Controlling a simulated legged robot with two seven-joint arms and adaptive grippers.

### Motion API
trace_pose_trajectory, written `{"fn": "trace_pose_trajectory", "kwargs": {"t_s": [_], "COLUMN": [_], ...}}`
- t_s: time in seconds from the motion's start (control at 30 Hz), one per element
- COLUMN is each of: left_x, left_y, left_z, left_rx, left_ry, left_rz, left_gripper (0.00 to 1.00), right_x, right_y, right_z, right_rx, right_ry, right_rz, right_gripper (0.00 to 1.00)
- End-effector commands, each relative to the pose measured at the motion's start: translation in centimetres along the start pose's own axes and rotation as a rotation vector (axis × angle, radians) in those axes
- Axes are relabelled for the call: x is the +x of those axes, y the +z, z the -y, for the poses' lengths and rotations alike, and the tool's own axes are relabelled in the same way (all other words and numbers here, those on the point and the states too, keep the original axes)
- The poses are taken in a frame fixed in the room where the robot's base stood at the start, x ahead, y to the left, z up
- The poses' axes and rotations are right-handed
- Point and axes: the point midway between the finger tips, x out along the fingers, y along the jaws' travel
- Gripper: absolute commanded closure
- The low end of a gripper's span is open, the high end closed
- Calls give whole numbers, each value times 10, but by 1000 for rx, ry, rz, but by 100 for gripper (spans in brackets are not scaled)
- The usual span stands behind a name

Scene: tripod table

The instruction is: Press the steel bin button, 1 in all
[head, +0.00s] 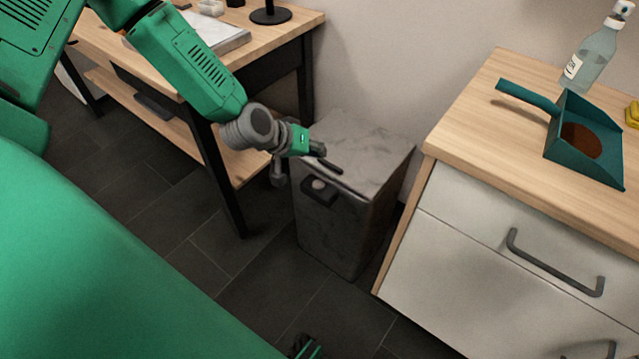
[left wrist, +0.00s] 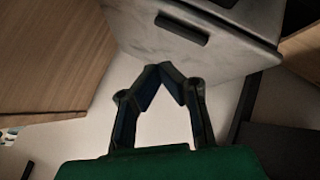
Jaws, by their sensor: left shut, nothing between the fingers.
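The steel bin (head: 345,240) is a grey, mottled box standing on the floor between the wooden table and the white cabinet. Its round, light button (head: 319,185) sits on a dark panel (head: 321,194) high on the front face. My left gripper (head: 320,155) is shut and empty, over the bin's top near its front edge, above and behind the button in the picture. In the left wrist view, the closed fingertips (left wrist: 173,70) point at the pale bin surface (left wrist: 205,50). A dark bar (left wrist: 182,28) lies on it. The button cannot be made out there.
A wooden table (head: 285,28) stands at the left of the bin. A white cabinet (head: 470,230) stands close at its right, bearing a teal dustpan (head: 575,110) and a bottle (head: 592,58). Dark tiled floor (head: 220,245) is free in front.

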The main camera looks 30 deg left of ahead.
Motion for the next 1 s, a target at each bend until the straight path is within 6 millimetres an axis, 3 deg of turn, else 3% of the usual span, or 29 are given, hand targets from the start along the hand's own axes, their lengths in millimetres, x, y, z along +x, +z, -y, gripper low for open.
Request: {"fn": "trace_pose_trajectory", "kwargs": {"t_s": [0.6, 1.0], "left_x": [53, 60], "left_y": [39, 44], "left_z": [39, 43], "left_rx": [0, 1], "left_ry": [-1, 0], "left_rz": [1, 0], "left_gripper": [100, 100], "right_x": [66, 73], "right_y": [4, 4], "right_z": [0, 0], "right_rx": [0, 0], "right_ry": [0, 0], "right_rz": [0, 0], "right_gripper": [0, 0]}}
